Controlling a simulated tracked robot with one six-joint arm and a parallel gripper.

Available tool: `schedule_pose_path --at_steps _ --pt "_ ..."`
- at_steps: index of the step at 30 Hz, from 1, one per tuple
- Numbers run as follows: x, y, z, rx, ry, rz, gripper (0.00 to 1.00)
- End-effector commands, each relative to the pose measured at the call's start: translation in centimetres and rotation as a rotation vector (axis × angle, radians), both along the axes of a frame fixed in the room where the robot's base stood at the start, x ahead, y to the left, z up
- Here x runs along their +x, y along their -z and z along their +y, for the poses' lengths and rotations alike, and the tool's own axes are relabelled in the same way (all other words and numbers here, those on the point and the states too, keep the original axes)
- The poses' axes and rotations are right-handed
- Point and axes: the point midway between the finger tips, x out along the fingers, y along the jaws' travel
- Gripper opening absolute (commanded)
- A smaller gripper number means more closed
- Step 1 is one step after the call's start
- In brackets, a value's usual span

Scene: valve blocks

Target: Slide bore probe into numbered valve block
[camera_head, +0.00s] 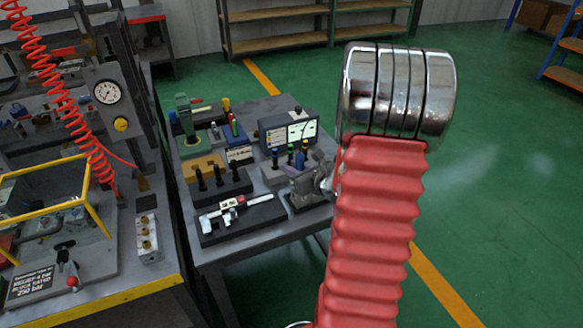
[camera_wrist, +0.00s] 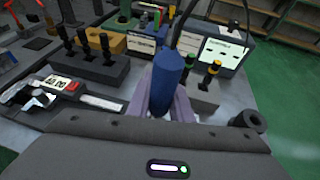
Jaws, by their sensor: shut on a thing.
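The bore probe with a blue handle (camera_wrist: 170,75) is upright between the fingers of my gripper (camera_wrist: 165,105) in the wrist view. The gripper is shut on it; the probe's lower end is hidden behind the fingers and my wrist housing.
A stand (camera_head: 273,178) with other coloured-handled probes is close beside my gripper. A gauge display box (camera_head: 288,130), a black peg block (camera_head: 220,190) and a caliper in a tray (camera_head: 240,215) crowd the table (camera_head: 225,260). The green floor at right is clear.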

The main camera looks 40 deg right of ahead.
Motion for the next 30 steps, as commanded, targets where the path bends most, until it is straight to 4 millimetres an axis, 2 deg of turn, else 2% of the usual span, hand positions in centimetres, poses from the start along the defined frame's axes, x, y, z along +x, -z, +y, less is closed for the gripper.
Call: schedule_pose_path --at_steps 9,10,18,30 --pt "0.0 0.44 -0.03 -0.001 0.001 -0.001 0.0" --pt "-0.02 0.49 -0.02 0.0 0.001 0.0 0.2" --pt "-0.02 0.48 -0.03 0.0 0.001 0.0 0.38" --pt "-0.01 -0.08 -0.04 -0.001 0.001 -0.001 0.38"
